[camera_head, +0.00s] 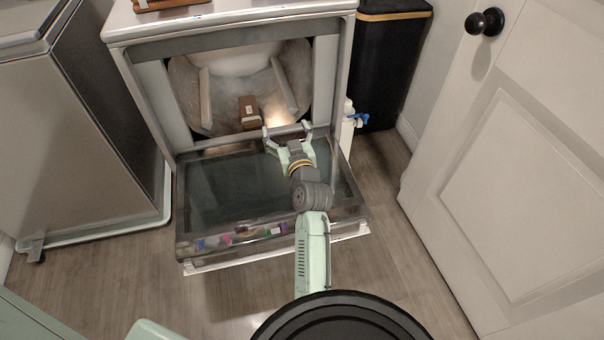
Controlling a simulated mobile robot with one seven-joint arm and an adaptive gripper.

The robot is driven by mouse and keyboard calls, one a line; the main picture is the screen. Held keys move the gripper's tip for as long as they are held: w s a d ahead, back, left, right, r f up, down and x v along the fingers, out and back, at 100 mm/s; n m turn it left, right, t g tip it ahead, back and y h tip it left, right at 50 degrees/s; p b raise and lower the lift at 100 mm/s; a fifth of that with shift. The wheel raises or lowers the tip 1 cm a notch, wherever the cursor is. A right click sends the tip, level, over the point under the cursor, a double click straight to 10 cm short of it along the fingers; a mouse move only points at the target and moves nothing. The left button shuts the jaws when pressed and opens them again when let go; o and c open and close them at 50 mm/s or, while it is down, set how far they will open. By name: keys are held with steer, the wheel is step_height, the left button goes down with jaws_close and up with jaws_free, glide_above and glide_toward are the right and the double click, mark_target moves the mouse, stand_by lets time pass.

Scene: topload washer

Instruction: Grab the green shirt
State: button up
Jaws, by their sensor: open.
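I cannot make out a green shirt in this view. My gripper (287,129) is open, with its two pale green fingers spread and nothing seen between them. It is over the inner edge of the lowered glass door (225,188), in front of the machine's opening. Inside the opening is a grey drum (292,75) with pale ribs. A small brown block-like object (249,112) lies low in the drum, to the left of and beyond my gripper. Part of the drum's inside is out of sight.
A metal appliance (75,130) stands at the left. A black bin (388,65) and a white container with a blue part (349,122) are right of the machine. A white door with a black knob (485,22) stands at the right. Bare floor lies between.

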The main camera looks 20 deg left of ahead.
steer(key=s+d+f+g, duration=0.1)
steer(key=d+f, duration=0.1)
steer(key=f, duration=0.3)
steer(key=d+f+m+h, duration=0.1)
steer(key=d+f, duration=0.2)
steer(key=f, duration=0.3)
steer(key=s+d+f+g+h, duration=0.1)
steer(key=d+f, duration=0.2)
steer(key=f, duration=0.3)
steer(key=shift+s+g, duration=0.3)
steer(key=shift+s, duration=0.05)
steer(key=shift+h, duration=0.3)
steer(key=x, duration=0.4)
steer(key=shift+w+a+f+p, duration=0.15)
steer(key=shift+w+a+p, duration=0.1)
steer(key=shift+p, duration=0.1)
steer(key=shift+p+x, duration=0.7)
steer(key=shift+x, duration=2.1)
steer(key=shift+f, duration=0.1)
steer(key=c, duration=1.3)
